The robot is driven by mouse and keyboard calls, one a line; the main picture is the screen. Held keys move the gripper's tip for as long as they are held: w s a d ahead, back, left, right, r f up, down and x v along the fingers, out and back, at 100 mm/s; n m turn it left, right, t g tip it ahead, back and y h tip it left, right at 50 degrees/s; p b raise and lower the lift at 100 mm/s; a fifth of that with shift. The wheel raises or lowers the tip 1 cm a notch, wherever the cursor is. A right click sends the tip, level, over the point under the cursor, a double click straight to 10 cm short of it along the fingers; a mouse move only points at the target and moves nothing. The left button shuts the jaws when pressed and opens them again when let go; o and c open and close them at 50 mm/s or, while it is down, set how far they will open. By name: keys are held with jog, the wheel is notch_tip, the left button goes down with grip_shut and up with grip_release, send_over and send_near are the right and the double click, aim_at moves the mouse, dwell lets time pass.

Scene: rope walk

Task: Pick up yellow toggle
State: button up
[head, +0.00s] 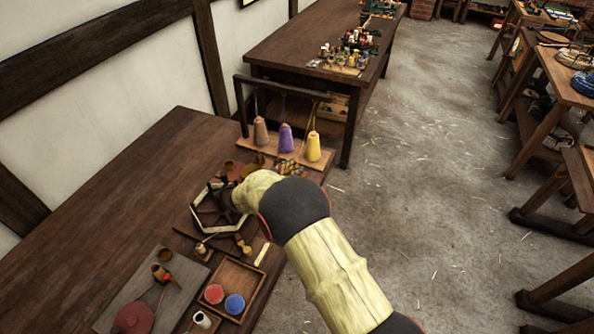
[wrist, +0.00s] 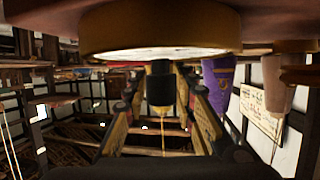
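I cannot pick out the yellow toggle for certain. A small yellow piece (head: 246,250) lies near the table's right edge in the head view, too small to identify. My gripper (wrist: 160,88) shows in the wrist view with its two fingers apart and a gap between them. A dark shape and a yellow one line up with that gap; the yellow looks like the cone of yellow cord behind, and I see nothing clearly gripped. In the head view my arm reaches over the hexagonal wooden frame (head: 196,219) and hides most of the gripper.
A wooden tray (head: 252,268) holds red and blue discs. A large round brown object (wrist: 160,30) is close in the wrist view. The table's left side is clear.

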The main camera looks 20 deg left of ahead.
jog(key=c, duration=0.6)
jog(key=shift+o, duration=0.2)
jog(key=shift+r, duration=0.1)
